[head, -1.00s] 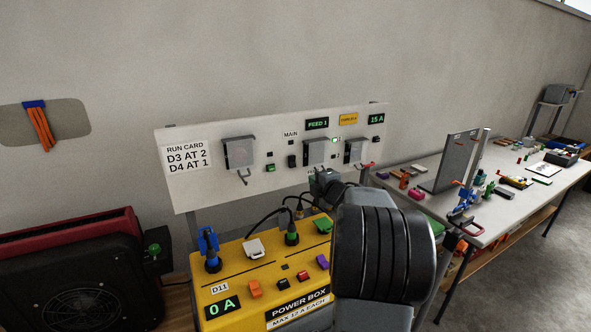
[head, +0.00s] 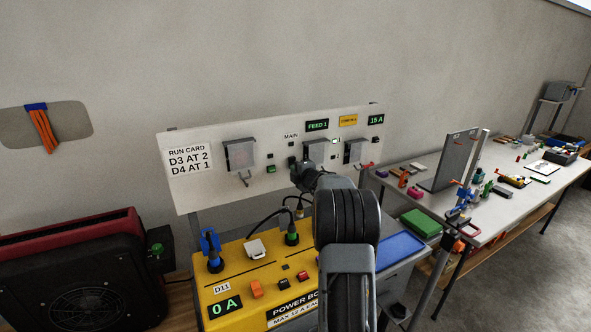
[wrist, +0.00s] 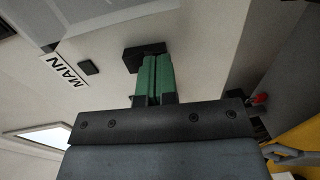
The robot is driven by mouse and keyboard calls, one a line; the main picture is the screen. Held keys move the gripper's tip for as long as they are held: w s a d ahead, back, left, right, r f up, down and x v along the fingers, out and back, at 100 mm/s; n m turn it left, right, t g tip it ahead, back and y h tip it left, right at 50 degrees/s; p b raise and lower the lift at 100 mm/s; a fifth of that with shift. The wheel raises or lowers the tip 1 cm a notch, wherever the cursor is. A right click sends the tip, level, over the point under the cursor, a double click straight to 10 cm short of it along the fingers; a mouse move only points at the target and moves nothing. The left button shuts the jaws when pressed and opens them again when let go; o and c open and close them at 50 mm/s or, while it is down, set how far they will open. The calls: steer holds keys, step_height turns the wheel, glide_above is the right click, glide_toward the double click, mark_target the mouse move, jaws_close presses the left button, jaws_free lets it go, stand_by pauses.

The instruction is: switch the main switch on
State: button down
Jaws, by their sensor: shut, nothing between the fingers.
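The main switch is a small black block (wrist: 143,54) on the white board, beside the MAIN label (wrist: 63,72) in the wrist view. The switch's on or off position is not clear.
The yellow power box (head: 240,262) below reads 0 A and carries plugs and cables. A cluttered workbench (head: 495,225) stands at the right.

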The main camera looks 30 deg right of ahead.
stand_by(0.3)
steer(key=shift+w+f+b, duration=0.1)
steer(key=shift+w+b, duration=0.05)
steer(key=shift+b, duration=0.85)
steer(key=shift+f, duration=0.1)
steer(key=s+a+f+b, duration=0.1)
steer(key=s+b, duration=0.3)
steer(key=s, duration=1)
steer(key=shift+a+f, duration=0.25)
steer(key=shift+a, duration=0.1)
steer(key=shift+w, duration=0.1)
